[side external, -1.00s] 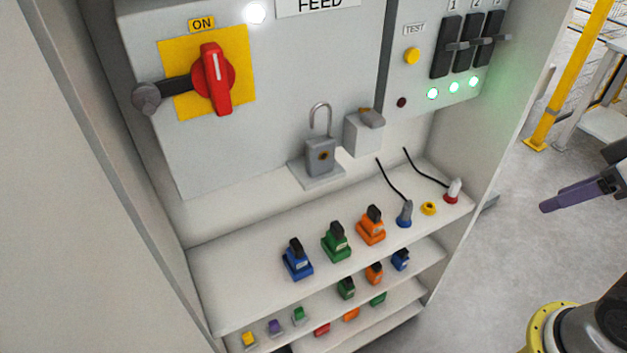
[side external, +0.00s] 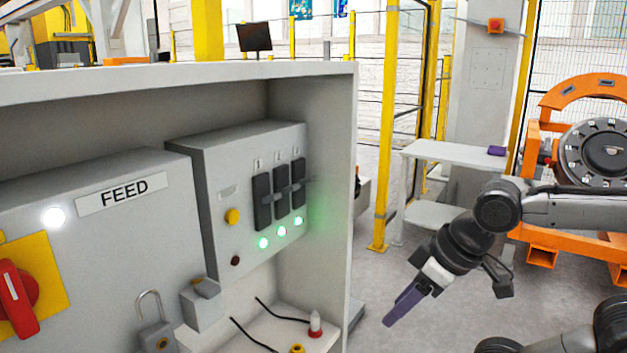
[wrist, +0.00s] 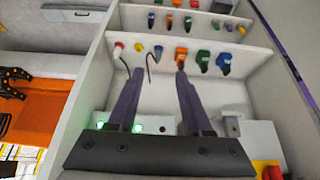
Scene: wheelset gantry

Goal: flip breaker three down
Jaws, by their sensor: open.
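The breaker panel (side external: 222,215) is in the grey cabinet in the side external view, with three black breakers in a row. Breaker three (side external: 298,184) is the rightmost, nearest the cabinet's right wall. Its small grey lever (side external: 310,180) sticks out; whether it is up or down is unclear. A green lamp (side external: 298,221) glows below it. My gripper (side external: 389,321) is outside the cabinet, to the right of and lower than the breakers, touching nothing. In the wrist view, its purple fingers (wrist: 160,72) are apart and empty; the breakers are not visible there.
The cabinet's right wall (side external: 345,215) stands between my gripper and the panel in the picture. Shelves (wrist: 205,38) hold coloured lockout pieces. Open floor surrounds my gripper.

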